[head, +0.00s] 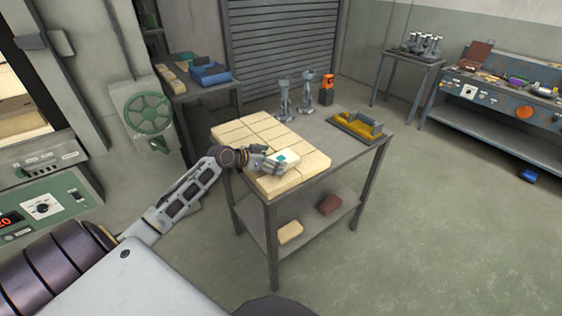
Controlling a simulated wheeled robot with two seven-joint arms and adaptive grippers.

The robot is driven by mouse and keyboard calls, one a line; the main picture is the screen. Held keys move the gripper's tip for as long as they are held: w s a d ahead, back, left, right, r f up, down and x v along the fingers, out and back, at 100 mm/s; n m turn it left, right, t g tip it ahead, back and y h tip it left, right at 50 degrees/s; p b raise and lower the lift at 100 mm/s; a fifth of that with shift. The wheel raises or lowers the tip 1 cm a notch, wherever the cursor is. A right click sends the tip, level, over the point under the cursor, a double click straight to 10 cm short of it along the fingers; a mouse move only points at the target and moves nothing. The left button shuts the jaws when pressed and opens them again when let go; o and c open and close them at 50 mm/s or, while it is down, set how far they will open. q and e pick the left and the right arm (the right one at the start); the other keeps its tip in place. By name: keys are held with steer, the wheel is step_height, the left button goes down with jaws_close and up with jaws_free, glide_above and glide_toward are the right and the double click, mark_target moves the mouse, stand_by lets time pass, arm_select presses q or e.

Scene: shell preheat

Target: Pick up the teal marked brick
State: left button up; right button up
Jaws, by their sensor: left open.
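The teal marked brick (291,159) is a pale cream block with a small teal patch, at the right side of the layer of cream bricks (247,133) on the grey table. My left gripper (274,163) is at the left end of this brick, with its fingers open around or beside it; I cannot tell which at this size. The gripper hides part of the brick and of the bricks under it. My right gripper is not in view.
Two grey metal stands (284,97), an orange device (327,88) and a yellow tray (352,127) stand on the table (318,122) behind the bricks. The lower shelf (318,224) holds a cream brick (290,232) and a dark red brick (329,204). Open floor lies to the right.

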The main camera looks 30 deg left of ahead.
mark_target(279, 160)
arm_select(q)
steer(key=shift+x, duration=1.45)
steer(key=shift+r, duration=0.1)
steer(key=c, duration=1.3)
step_height(279, 160, up, 10)
steer(key=shift+b, duration=0.3)
